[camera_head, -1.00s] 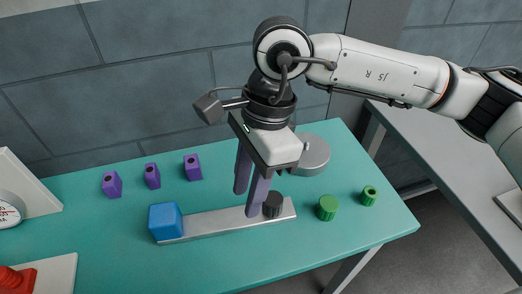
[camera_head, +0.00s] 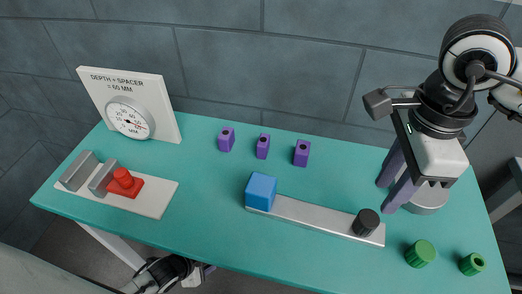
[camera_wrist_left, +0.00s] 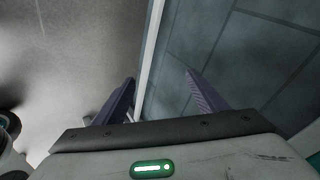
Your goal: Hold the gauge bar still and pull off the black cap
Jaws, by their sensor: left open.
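The pale gauge bar (camera_head: 310,214) lies on the teal table, with a blue block (camera_head: 261,190) at its left end. The black cap (camera_head: 366,223) sits at its right end. My right gripper (camera_head: 386,198) is open and empty, its purple fingers pointing down just right of and behind the cap, apart from it in the picture. My left gripper's fingers (camera_wrist_left: 158,80) are apart and empty in the left wrist view, which shows only floor and wall. In the head view, part of my left arm shows below the table's front edge; its fingertips are not clear there.
Several purple blocks (camera_head: 263,147) stand behind the bar. Two green knobs (camera_head: 420,253) are at right; a grey disc (camera_head: 430,203) is behind my right gripper. A dial board (camera_head: 160,95) and a white plate (camera_head: 150,200) with a red part (camera_head: 122,184) are at left.

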